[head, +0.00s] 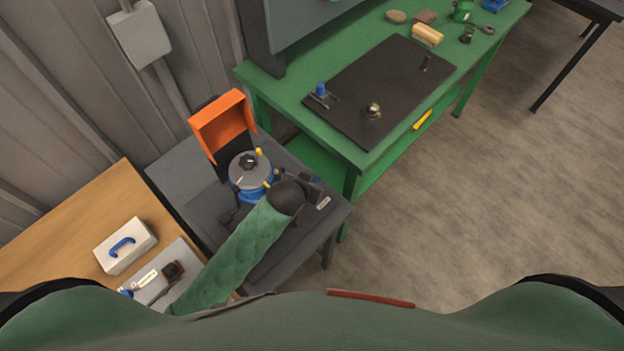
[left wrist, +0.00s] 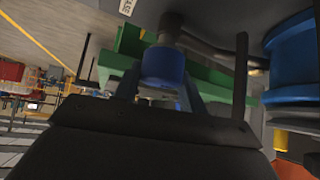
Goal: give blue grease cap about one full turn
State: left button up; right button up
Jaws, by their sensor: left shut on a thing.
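The blue grease cap (left wrist: 163,66) shows in the left wrist view as a short blue cylinder on a darker round stem. My left gripper (left wrist: 163,84) is shut on it, with a finger on each side. In the head view my left arm reaches over the dark grey table, and its dark end (head: 312,190) hides the cap and most of the gripper. The rotor stand, with a grey disc (head: 243,172) on a blue body (head: 257,193), stands just left of my gripper. Its blue body (left wrist: 293,60) fills the right of the left wrist view. My right gripper is not in view.
An orange open box (head: 222,120) stands behind the rotor stand. The green bench (head: 285,105) with a black mat (head: 400,75) is beyond, to the right. A wooden table (head: 75,225) with a white box (head: 125,246) is at the left. The floor at right is clear.

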pick_arm(q)
jog(key=m+g+h, duration=0.1)
jog(key=m, duration=0.2)
jog(key=m+g+h, duration=0.2)
jog(key=m, duration=0.1)
jog(key=shift+h, duration=0.3)
jog(key=shift+m, duration=0.3)
jog(key=o, duration=1)
jog(key=shift+a+b, duration=0.1)
jog(key=shift+b, duration=0.25)
